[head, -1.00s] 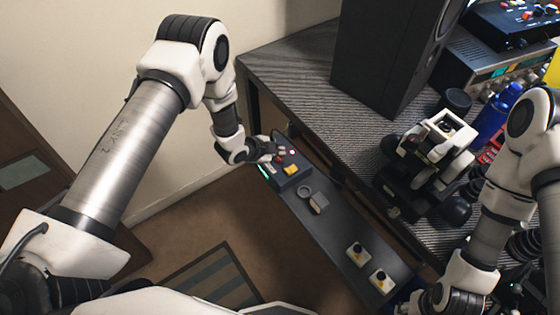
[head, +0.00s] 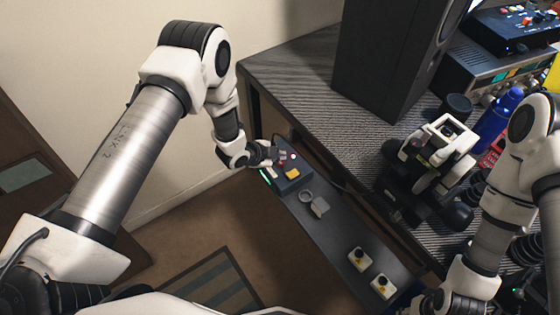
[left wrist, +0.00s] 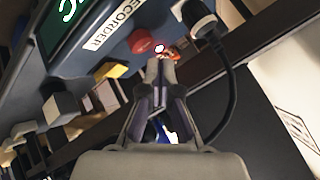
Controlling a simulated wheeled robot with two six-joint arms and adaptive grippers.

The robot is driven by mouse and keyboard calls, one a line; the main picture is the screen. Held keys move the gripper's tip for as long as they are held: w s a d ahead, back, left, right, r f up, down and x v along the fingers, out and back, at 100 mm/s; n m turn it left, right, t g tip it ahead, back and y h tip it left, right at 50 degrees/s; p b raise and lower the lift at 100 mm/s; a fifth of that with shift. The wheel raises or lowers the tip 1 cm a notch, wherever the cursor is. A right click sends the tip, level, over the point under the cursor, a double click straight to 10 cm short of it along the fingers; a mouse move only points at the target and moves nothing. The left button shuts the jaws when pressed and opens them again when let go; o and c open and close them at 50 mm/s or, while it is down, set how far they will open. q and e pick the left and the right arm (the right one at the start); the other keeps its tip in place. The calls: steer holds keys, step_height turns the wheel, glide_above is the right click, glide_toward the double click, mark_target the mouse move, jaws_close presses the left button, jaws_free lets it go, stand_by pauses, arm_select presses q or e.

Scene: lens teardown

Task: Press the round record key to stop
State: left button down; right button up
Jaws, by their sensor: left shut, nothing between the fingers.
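My left gripper (head: 279,155) is shut and empty at the recorder. Its fingertips (left wrist: 162,65) appear just below the red key and light; contact cannot be told. My right gripper (head: 432,303) is at the bottom right, its fingers not clear.
A yellow key (head: 292,174) sits on the recorder. A grey block (head: 320,207) and two small boxes with yellow parts (head: 360,259) are along the shelf. A black speaker (head: 392,62) and a white-and-black device (head: 440,145) stand on the bench. A black cable (left wrist: 231,85) hangs near my fingers.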

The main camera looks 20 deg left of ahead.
mark_target(278, 163)
stand_by(0.3)
arm_select(q)
steer(key=shift+f+b, duration=0.4)
steer(key=shift+f, duration=0.05)
steer(key=shift+f+b, duration=0.4)
steer(key=shift+f, duration=0.05)
stand_by(0.4)
steer(key=shift+r+p, duration=0.65)
steer(key=shift+r, duration=0.3)
step_height(278, 163, up, 6)
steer(key=p, duration=0.4)
steer(key=shift+a, duration=0.1)
